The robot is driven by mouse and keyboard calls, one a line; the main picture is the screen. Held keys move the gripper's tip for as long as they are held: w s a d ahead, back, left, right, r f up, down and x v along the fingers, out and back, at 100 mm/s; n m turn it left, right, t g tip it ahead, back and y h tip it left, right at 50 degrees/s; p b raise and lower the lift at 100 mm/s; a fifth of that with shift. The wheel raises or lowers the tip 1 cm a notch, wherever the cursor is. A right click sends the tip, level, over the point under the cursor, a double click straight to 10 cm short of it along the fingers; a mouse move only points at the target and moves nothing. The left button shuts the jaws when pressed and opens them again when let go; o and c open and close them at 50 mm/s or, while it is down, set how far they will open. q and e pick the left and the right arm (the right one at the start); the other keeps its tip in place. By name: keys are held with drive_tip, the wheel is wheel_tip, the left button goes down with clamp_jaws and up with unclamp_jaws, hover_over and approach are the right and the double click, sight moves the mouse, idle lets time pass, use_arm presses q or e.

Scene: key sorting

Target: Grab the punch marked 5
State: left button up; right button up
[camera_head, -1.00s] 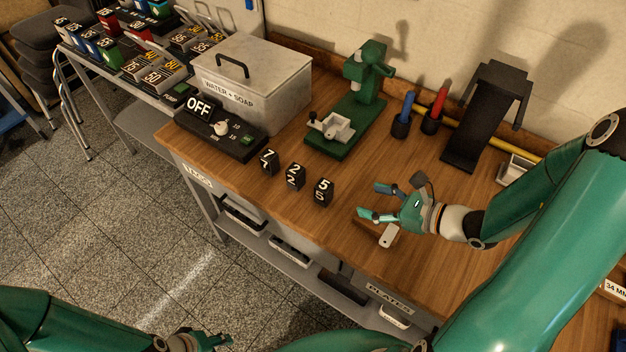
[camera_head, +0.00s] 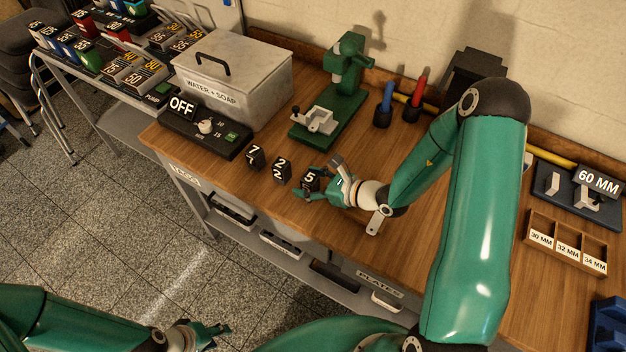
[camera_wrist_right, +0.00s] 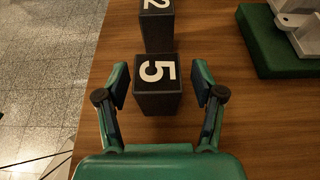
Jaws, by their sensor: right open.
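The punch marked 5 (camera_head: 310,180) is a black block with a white 5, standing on the wooden table. In the right wrist view the punch (camera_wrist_right: 157,84) stands between the fingers of my right gripper (camera_wrist_right: 160,88). The fingers are open, with a gap on each side of it. In the head view my right gripper (camera_head: 322,180) partly hides the punch. The punch marked 2 (camera_head: 281,168) stands just beyond it, and the punch marked 7 (camera_head: 254,157) further left. My left gripper (camera_head: 222,328) is low at the bottom edge, away from the table; its jaw state is unclear.
A green press (camera_head: 335,100) stands behind the punches. The OFF control box (camera_head: 205,128) and a WATER + SOAP container (camera_head: 235,80) stand to the left. A small grey tagged piece (camera_head: 378,221) lies near the front edge by my right wrist. Bare table lies right of it.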

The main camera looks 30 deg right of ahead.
drive_tip(key=shift+x, duration=1.25)
clamp_jaws()
